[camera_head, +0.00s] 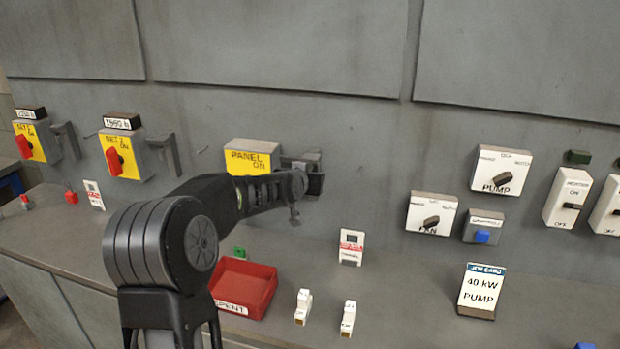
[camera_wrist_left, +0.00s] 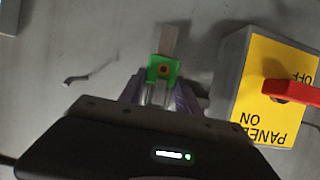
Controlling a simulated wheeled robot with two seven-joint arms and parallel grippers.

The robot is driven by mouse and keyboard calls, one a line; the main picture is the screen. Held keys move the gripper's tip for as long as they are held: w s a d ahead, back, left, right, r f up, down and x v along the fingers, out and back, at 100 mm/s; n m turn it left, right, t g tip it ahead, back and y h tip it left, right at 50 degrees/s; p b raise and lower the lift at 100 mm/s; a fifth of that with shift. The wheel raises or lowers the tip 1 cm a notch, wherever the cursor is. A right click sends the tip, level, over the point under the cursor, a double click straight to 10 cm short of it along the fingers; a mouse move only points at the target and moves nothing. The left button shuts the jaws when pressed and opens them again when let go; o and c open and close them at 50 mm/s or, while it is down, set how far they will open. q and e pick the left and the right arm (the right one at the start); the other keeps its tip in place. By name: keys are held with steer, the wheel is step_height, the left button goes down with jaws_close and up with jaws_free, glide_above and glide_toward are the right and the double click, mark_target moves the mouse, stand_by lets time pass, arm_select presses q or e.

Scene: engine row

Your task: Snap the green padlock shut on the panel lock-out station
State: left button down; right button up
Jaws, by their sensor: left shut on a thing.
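My left gripper (camera_wrist_left: 163,92) is shut on the green padlock (camera_wrist_left: 163,69), which shows between its fingers in the left wrist view. A grey bar (camera_wrist_left: 169,40) reaches to the padlock's far side; I cannot tell whether the shackle passes through or is closed. The panel lock-out station (camera_head: 250,151) is a yellow-faced box marked PANEL ON. It also shows in the left wrist view (camera_wrist_left: 264,112), with a red handle (camera_wrist_left: 293,92). In the head view my left gripper (camera_head: 298,190) is just right of this box, by a dark bracket (camera_head: 314,172). My right gripper is out of view.
On the bench below stand a red tray (camera_head: 245,286), a small green item (camera_head: 239,252), white modules (camera_head: 303,306) and a red-and-white tag (camera_head: 351,247). Two other yellow stations (camera_head: 121,155) are at left. Switch boxes (camera_head: 500,170) are at right. The bench is clear between items.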

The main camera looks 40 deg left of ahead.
arm_select(q)
steer(key=shift+r, duration=0.35)
steer(key=shift+f, duration=0.2)
steer(key=shift+f+b, duration=0.4)
steer(key=shift+b, duration=0.05)
steer(key=c, duration=0.8)
jaws_free()
steer(key=shift+o, duration=0.2)
